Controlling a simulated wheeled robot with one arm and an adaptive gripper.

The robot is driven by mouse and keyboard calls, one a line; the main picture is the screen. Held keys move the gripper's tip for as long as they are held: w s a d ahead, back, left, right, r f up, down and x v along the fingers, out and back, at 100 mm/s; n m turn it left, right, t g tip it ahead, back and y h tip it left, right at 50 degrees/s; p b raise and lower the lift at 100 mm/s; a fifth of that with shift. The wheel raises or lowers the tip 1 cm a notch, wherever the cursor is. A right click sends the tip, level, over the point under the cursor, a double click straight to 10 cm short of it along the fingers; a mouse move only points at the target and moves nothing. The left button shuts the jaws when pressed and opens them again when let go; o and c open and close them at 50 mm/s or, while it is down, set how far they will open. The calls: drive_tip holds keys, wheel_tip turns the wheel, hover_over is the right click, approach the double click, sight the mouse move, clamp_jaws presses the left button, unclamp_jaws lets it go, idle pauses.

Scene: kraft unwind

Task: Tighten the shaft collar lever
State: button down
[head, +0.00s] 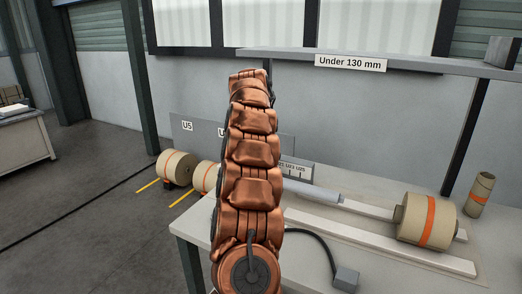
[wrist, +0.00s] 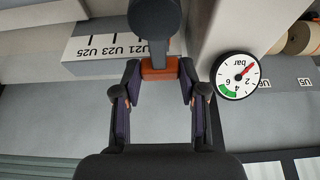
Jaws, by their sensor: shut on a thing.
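In the wrist view my gripper (wrist: 160,75) has its two fingertips closed on the sides of an orange-red lever piece (wrist: 160,68). A grey stem joins this piece to a dark round part (wrist: 155,16) at the top edge of the picture. I cannot tell how far the lever is turned. In the head view my copper arm hides the gripper, the lever and the collar. A grey shaft (head: 318,191) shows to the right of the arm, above the bench.
A dial gauge marked bar (wrist: 237,75) is close to the right of my gripper. A kraft roll (head: 425,221) with an orange band lies on rails on the bench (head: 310,265). A smaller roll (head: 481,195) stands behind it. More rolls (head: 177,168) are on the floor at left.

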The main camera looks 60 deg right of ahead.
drive_tip(key=shift+r, duration=0.1)
idle(0.3)
drive_tip(key=c, duration=0.6)
unclamp_jaws()
drive_tip(key=shift+c, duration=0.2)
drive_tip(key=v, duration=0.5)
drive_tip(key=shift+a+r, duration=0.1)
drive_tip(key=shift+r, duration=0.3)
drive_tip(key=shift+v, duration=0.8)
drive_tip(key=shift+s, duration=0.1)
